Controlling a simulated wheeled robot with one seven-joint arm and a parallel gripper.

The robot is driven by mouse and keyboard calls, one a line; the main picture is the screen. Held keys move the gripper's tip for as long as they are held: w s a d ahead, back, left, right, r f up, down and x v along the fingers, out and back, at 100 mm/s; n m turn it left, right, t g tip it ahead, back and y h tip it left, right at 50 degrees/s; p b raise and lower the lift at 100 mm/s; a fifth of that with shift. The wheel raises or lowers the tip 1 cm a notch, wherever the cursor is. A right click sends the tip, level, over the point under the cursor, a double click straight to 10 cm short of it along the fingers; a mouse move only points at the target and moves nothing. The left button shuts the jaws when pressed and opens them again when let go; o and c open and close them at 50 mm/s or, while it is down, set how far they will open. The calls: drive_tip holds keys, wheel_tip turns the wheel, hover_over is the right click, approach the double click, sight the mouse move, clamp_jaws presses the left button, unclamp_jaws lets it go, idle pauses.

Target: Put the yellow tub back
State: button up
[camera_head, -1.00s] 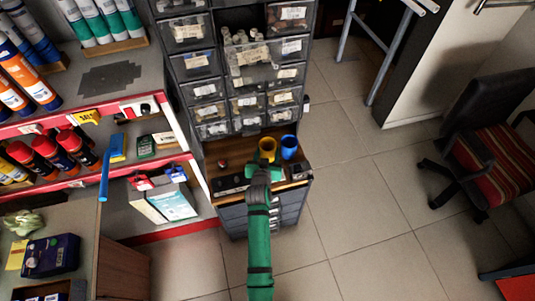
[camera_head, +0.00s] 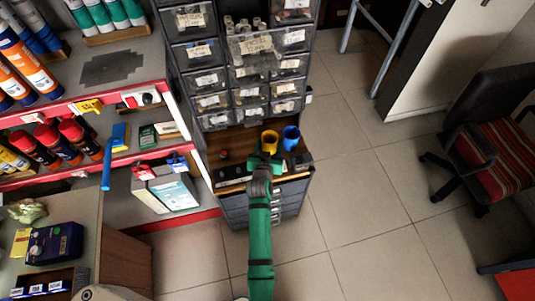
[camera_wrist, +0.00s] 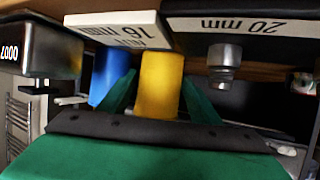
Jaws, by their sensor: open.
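The yellow tub (camera_head: 269,141) stands on the wooden ledge of the drawer cabinet, just left of a blue tub (camera_head: 291,137). My gripper (camera_head: 265,160) is at the near side of the yellow tub, low over the ledge. In the wrist view the yellow tub (camera_wrist: 161,84) shows between the two green fingers of my gripper (camera_wrist: 160,98), with a gap to each side. The blue tub (camera_wrist: 109,75) is outside the left finger there. The gripper is open. The tub's lower part is partly hidden behind the gripper in the head view.
Upside-down labels reading 16 mm (camera_wrist: 118,29) and 20 mm (camera_wrist: 245,26) lie close by in the wrist view. Clear drawers (camera_head: 246,75) rise behind the ledge. A shelf of tubes and boxes is at left. Tiled floor (camera_head: 370,190) is free to the right.

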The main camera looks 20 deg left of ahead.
drive_tip(key=v, duration=1.1)
drive_tip(key=shift+s+r, duration=0.15)
drive_tip(key=shift+r, duration=0.05)
drive_tip(key=s+d+f, duration=0.2)
drive_tip(key=s+d, duration=0.4)
drive_tip(key=s, duration=0.4)
drive_tip(key=s+d+r+h, duration=0.1)
drive_tip(key=s+d+r, duration=0.2)
drive_tip(key=s, duration=0.5)
drive_tip(key=s+d+r+m+t+h, duration=0.1)
drive_tip(key=s+d+r, duration=0.3)
drive_tip(key=s+r, duration=0.2)
drive_tip(key=s+d+r+m+t, duration=0.1)
drive_tip(key=s+d+r, duration=0.3)
drive_tip(key=s, duration=0.6)
drive_tip(key=shift+d+r+h, duration=0.2)
drive_tip(key=shift+r+h, duration=0.15)
drive_tip(key=shift+h, duration=0.05)
drive_tip(key=shift+s, duration=0.15)
